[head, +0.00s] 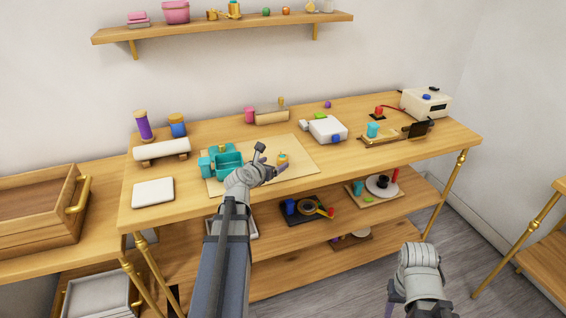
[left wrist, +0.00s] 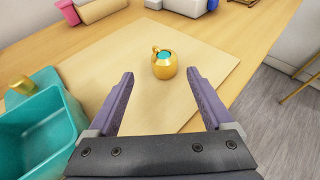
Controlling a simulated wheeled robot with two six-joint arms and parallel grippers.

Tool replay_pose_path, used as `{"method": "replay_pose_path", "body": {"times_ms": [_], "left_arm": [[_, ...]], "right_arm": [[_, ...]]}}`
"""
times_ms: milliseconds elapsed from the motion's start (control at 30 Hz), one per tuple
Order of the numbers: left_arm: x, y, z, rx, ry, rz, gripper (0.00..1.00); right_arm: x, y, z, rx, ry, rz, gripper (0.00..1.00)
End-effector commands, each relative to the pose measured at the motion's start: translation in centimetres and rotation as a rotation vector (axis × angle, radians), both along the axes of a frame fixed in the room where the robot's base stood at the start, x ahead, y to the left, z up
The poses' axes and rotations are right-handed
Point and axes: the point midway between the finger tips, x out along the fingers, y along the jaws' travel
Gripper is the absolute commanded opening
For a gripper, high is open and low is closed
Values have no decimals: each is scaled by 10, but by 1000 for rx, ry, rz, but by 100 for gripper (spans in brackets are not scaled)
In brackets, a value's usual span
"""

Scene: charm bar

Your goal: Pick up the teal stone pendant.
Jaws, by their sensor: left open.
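The teal stone pendant (head: 282,159) is a small rounded gold piece with a teal stone on top and a small gold loop. It stands on the pale work mat (head: 303,146) and also shows in the left wrist view (left wrist: 164,68). My left gripper (head: 271,160) is open and empty, close to the pendant. In the left wrist view its fingertips (left wrist: 160,74) are spread on either side of the pendant, which lies at or just beyond them, with a gap to each finger. My right gripper (head: 416,304) hangs low at the bottom right, away from the table; its jaws are unclear.
A teal compartment tray (head: 227,166) stands on the mat just left of my left gripper; it shows in the wrist view (left wrist: 45,136). A white device (head: 327,128) and a pale roll (head: 271,117) stand farther back. The mat around the pendant is clear.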

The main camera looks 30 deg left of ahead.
Motion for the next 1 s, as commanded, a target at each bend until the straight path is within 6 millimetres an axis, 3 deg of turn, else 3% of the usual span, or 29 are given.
{"method": "replay_pose_path", "body": {"times_ms": [133, 367, 700, 1000], "left_arm": [[17, 2, -8, 2, 0, -3, 85], [23, 1, -9, 3, 1, -3, 85], [66, 2, -24, 3, 1, -5, 85], [68, 1, -23, 3, 1, -3, 82]], "right_arm": [[0, 0, -8, 0, 0, 0, 50], [0, 0, -9, 0, 0, 0, 50], [0, 0, -24, 0, 0, 0, 50], [0, 0, -23, 0, 0, 0, 50]]}}
